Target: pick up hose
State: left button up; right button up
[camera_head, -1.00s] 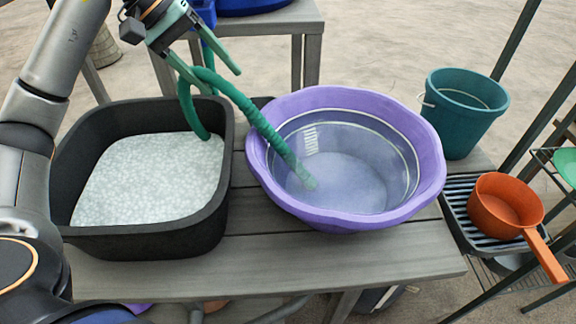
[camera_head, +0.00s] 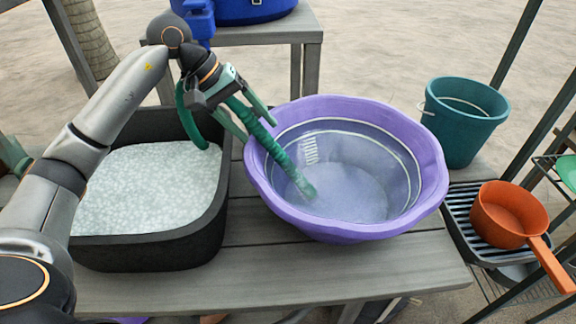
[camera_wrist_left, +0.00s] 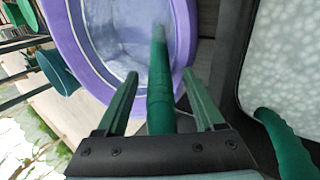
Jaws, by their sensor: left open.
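The green hose (camera_head: 276,150) arches from the black tub on the left into the purple basin. Its lower end lies in the basin. My left gripper (camera_head: 259,127) is open, above the basin's left rim, with its fingers on either side of the hose's sloping length. In the left wrist view, the hose (camera_wrist_left: 160,92) runs between the two open fingers, with gaps visible on both sides. Part of the hose's arch is hidden behind the gripper in the head view. My right gripper is not in view.
The black tub (camera_head: 150,254) holds pale granules. The purple basin (camera_head: 432,165) holds clear liquid on the grey wooden bench (camera_head: 270,282). A teal bucket (camera_head: 458,130) and an orange pan (camera_head: 508,213) stand to the right. A blue container (camera_head: 245,10) is behind.

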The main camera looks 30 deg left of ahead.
pick_arm(q)
jog(key=shift+c, duration=0.3)
grip_shut()
jog(key=shift+r, duration=0.1)
notch_tip(320, 180, up, 9)
jog(key=shift+r+p, duration=0.2)
jog(key=shift+p, duration=0.9)
jog(key=w+p+v, duration=0.1)
jog(key=p+v, duration=0.5)
jog(key=v, duration=0.4)
jog(key=shift+w+a+r+p, duration=0.2)
jog(key=shift+a+r+p, duration=0.05)
jog(key=shift+a+p, duration=0.1)
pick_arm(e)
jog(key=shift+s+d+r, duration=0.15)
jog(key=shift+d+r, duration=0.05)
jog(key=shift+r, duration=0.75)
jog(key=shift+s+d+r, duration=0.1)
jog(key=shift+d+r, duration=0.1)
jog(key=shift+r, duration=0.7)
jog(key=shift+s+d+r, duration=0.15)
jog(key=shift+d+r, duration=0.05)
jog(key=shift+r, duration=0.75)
